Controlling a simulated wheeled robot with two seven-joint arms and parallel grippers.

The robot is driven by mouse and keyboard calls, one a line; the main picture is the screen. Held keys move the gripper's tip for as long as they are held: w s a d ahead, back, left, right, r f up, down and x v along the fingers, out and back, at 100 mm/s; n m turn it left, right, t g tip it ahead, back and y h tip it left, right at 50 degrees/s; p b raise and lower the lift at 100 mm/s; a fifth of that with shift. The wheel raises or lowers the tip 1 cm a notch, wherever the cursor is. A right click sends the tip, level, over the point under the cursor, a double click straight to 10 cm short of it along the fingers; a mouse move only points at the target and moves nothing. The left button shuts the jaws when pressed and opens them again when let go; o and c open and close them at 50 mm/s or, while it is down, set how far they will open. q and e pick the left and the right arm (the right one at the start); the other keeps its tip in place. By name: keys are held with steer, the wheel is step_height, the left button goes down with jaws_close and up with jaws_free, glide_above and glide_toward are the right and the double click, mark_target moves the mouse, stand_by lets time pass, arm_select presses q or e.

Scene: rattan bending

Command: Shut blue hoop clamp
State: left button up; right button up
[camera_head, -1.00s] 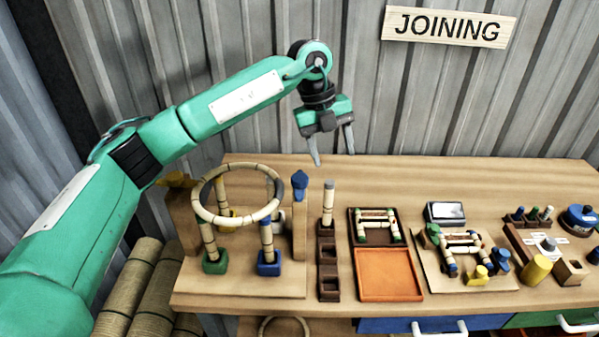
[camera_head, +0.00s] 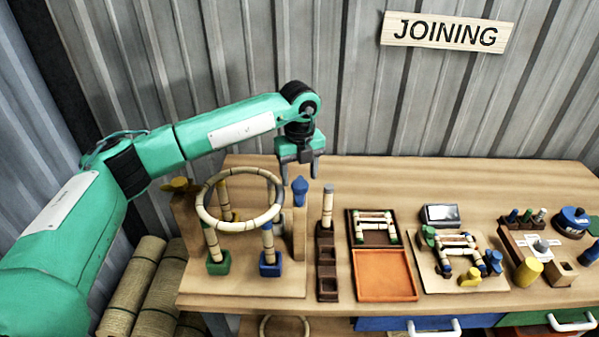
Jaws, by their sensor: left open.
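The blue hoop clamp (camera_head: 300,187) stands on top of a wooden post at the right side of the hoop jig. The rattan hoop (camera_head: 241,224) lies level on several upright posts, just left of the clamp. I cannot tell whether the clamp touches the hoop. My left gripper (camera_head: 300,178) is open and empty, pointing down, with its fingertips at about the clamp's top in the picture. I cannot tell how far apart they are in depth. My right gripper is not in view.
A yellow clamp (camera_head: 179,184) sits on the jig's left post. Right of the jig stand a dark brown block rack (camera_head: 327,262), an orange tray (camera_head: 385,275) and a board with a small rattan frame (camera_head: 460,255). The table's back strip is clear.

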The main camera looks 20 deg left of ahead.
arm_select(q)
steer(key=shift+f, duration=1.1)
